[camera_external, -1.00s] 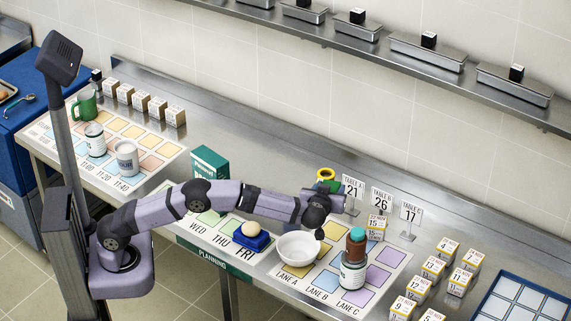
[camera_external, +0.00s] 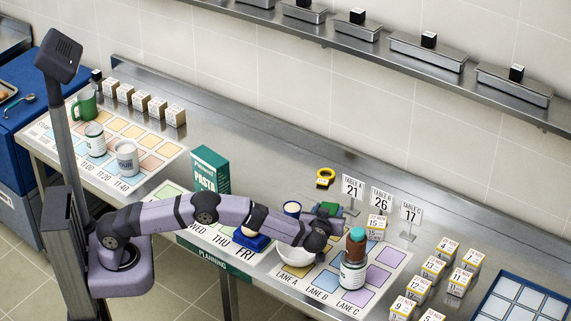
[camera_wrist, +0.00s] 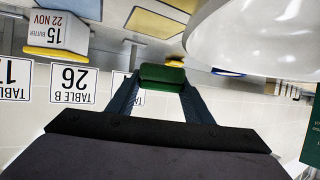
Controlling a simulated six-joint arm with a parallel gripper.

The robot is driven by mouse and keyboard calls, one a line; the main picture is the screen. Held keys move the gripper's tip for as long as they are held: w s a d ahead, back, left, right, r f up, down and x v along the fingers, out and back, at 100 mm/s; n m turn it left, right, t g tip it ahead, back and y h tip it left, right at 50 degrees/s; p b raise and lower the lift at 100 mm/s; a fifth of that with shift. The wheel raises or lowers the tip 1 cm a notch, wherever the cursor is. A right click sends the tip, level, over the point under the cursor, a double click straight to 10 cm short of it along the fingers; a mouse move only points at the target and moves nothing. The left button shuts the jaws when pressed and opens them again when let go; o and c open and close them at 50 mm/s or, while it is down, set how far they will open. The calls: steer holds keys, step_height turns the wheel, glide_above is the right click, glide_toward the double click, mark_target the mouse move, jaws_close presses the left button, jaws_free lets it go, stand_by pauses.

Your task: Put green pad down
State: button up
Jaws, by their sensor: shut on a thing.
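My gripper (camera_wrist: 162,85) is shut on the green pad (camera_wrist: 162,75), which shows between its two fingertips in the wrist view. In the external view the green pad (camera_external: 328,209) is just beyond my wrist, behind the white bowl and in front of the table number signs. I cannot tell whether the pad touches the counter. The white bowl (camera_external: 294,256) is partly hidden by my wrist; it fills the upper right of the wrist view (camera_wrist: 265,40).
A yellow tape roll (camera_external: 325,182) lies behind the pad. The Table A sign (camera_external: 352,188) and other signs stand to its right. A blue-and-white cup (camera_external: 292,208) is at left. A jar (camera_external: 352,272) with a brown-and-teal item above it stands at right front.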

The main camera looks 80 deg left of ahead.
steer(key=shift+f+p, duration=0.35)
steer(key=shift+f, duration=1.5)
steer(key=shift+f, duration=0.35)
steer(key=shift+s+f+b, duration=0.1)
steer(key=shift+f+b, duration=0.25)
steer(key=shift+f, duration=0.05)
steer(key=o, duration=1)
steer(key=shift+r, duration=0.1)
steer(key=shift+r, duration=0.1)
